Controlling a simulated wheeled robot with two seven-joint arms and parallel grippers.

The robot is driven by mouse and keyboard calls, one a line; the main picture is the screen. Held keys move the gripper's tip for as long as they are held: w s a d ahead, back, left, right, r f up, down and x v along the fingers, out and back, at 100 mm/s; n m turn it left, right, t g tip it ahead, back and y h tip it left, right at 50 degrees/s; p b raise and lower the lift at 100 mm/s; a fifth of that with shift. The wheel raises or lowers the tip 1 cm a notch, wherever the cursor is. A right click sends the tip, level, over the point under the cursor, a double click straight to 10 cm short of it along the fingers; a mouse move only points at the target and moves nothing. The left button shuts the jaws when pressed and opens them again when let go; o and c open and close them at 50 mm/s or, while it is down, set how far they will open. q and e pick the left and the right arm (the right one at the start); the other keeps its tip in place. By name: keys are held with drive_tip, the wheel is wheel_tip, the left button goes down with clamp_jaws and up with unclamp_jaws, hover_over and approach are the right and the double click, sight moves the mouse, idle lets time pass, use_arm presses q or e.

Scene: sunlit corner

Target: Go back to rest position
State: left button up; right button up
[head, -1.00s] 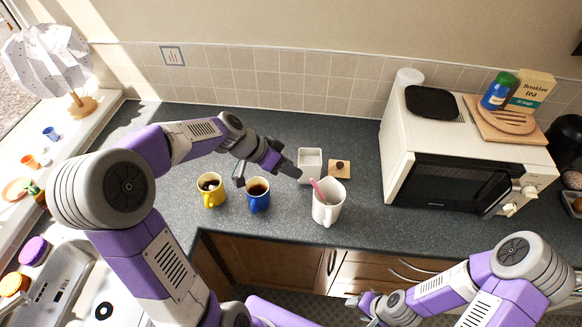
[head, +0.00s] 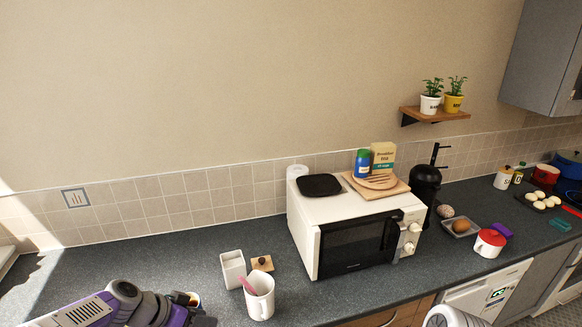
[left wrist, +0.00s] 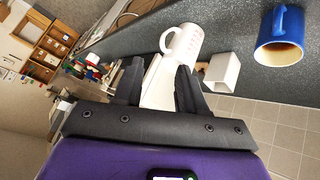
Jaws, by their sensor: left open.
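My left gripper (head: 198,318) shows at the bottom edge of the head view, at the end of my purple and grey arm. In the left wrist view its black fingers (left wrist: 158,88) stand apart with nothing held between them. A white mug (head: 260,298) with a pink spoon-like handle sticking out stands on the counter right of the gripper. The white mug (left wrist: 185,42) also shows beyond the fingers in the wrist view. A blue mug (left wrist: 280,50) with dark liquid is at upper right there, apart from the fingers. My right gripper is out of view; only a joint of that arm shows.
A white square pot (head: 232,270) and a wooden lid (head: 262,264) stand behind the white mug. A microwave (head: 305,240) with a board and boxes on top stands to the right. The dark counter (head: 110,275) is bare at the back left.

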use_arm(q)
wheel_tip(320, 180, down, 16)
drive_tip(key=s+d+n+g+y+b, duration=0.1)
drive_tip(key=d+n+g+b, duration=0.1)
drive_tip(key=n+b, duration=0.1)
drive_tip(key=s+d+f+n+b, duration=0.2)
drive_tip(key=s+f, duration=0.3)
drive_tip(key=f, duration=0.3)
drive_tip(key=s+d+f+n+g+y+b, duration=0.1)
drive_tip(key=s+d+f, duration=0.3)
drive_tip(key=f, duration=0.5)
drive_tip(key=s+d+f+n+g+b, duration=0.1)
drive_tip(key=s+d+f+n+b, duration=0.1)
drive_tip(key=s+f, duration=0.6)
drive_tip(key=shift+d+f+n+y+b, duration=0.3)
drive_tip(key=shift+d+y+b, duration=0.1)
drive_tip(key=shift+d+b, duration=0.35)
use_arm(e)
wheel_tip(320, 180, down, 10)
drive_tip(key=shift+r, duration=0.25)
